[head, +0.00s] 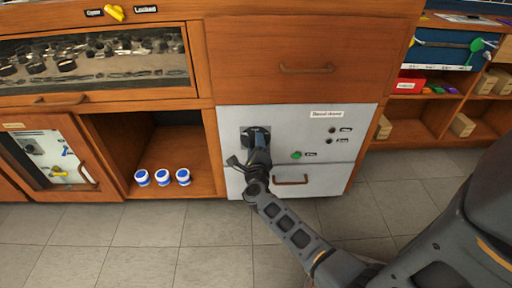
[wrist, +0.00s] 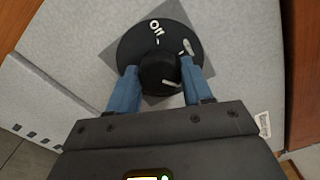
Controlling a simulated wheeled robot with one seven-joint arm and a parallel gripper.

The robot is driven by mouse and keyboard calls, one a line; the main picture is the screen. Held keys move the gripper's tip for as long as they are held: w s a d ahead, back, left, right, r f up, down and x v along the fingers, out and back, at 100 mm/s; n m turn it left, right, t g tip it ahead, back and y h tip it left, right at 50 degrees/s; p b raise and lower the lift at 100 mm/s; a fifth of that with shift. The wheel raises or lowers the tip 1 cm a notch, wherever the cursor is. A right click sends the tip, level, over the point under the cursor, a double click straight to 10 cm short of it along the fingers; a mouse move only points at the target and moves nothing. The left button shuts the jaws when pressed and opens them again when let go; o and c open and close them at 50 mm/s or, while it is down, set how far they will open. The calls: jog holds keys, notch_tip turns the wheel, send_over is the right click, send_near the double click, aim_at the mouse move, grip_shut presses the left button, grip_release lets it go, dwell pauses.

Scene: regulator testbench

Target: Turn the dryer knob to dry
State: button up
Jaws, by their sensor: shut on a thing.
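The dryer knob (wrist: 158,70) is a round black knob on a black dial plate with a white "Off" mark, fixed to a light grey panel. A short white line on the knob points to the lower right in the wrist view, and a pale mark shows at the dial's right. My gripper (wrist: 160,78) is shut on the knob, one blue finger on each side. In the head view, my gripper (head: 262,150) reaches the dial plate (head: 249,132) at the panel's upper left and hides most of the knob. Other dial marks are hidden or too small to read.
The panel (head: 300,125) also carries a green button (head: 296,154), two small dark indicators (head: 332,130) and a drawer handle (head: 291,180). Several white-and-blue jars (head: 162,177) stand in the open cubby to the left. The tiled floor (head: 150,240) in front is clear.

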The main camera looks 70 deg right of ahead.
jog(key=shift+f+m, duration=0.1)
jog(key=shift+m, duration=0.3)
jog(key=o, duration=1)
jog(key=shift+o, duration=0.2)
jog(key=p+v, duration=0.2)
jog(key=v, duration=0.5)
jog(key=shift+a, duration=0.4)
jog(key=shift+s+a, duration=0.1)
jog(key=shift+s, duration=0.1)
